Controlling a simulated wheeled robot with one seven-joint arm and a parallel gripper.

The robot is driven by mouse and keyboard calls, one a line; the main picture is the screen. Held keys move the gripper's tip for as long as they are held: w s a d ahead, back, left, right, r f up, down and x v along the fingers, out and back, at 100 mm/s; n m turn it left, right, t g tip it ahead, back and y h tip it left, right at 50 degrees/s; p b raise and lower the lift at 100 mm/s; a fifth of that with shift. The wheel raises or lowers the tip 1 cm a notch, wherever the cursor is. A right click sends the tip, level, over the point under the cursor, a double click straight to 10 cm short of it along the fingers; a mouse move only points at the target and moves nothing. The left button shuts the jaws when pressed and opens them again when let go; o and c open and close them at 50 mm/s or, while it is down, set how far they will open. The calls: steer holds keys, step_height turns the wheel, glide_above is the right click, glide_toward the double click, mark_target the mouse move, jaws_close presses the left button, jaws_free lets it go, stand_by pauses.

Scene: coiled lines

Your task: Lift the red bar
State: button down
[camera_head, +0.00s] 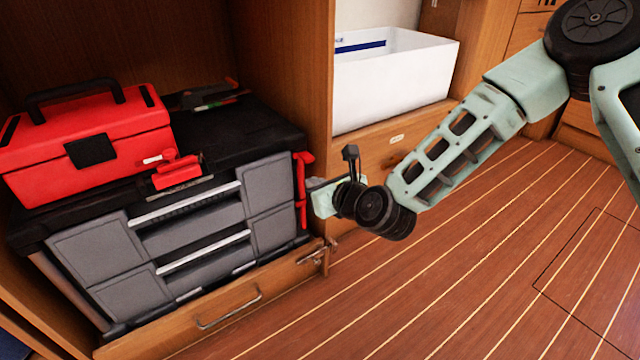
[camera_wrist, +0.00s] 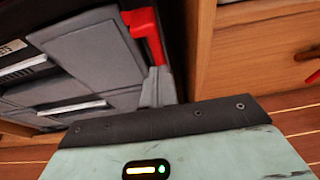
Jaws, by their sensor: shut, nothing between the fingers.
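The red bar (camera_head: 301,178) stands upright along the right front edge of a grey and black tool chest (camera_head: 180,222). In the wrist view the red bar (camera_wrist: 147,35) slants down from the top, its lower end close to my fingertips. I cannot tell whether the fingertips touch the bar.
A red toolbox (camera_head: 85,140) and a small red object (camera_head: 178,172) sit on the chest. The chest stands in a wooden recess with a drawer (camera_head: 225,315) below. A white bin (camera_head: 390,85) is on a ledge at the right. The plank floor (camera_head: 450,270) is clear.

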steer(key=p+v, duration=0.4)
steer(key=v, duration=0.6)
steer(key=shift+r, duration=0.1)
steer(key=s+r+n+g+h+p, duration=0.15)
steer(key=s+r+n+g, duration=0.35)
steer(key=n, duration=0.6)
steer(key=s+r+n+g+p, duration=0.1)
steer(key=s+n+g+p, duration=0.2)
steer(key=s+n, duration=0.5)
steer(key=s+d+r+n+g+h+p, duration=0.25)
steer(key=s+d+r+n, duration=0.35)
steer(key=n, duration=0.3)
steer(key=s+d+r+n+g+h+p, duration=0.1)
steer(key=s+d+r+n+h+p, duration=0.15)
steer(key=s+r+n, duration=0.5)
step_height(320, 180, up, 38)
steer(key=w+n+p, duration=0.1)
steer(key=w+p, duration=0.1)
steer(key=p, duration=3.5)
steer(key=shift+d+f+h, duration=0.2)
steer(key=shift+d+h, duration=0.2)
steer(key=shift+h, duration=0.05)
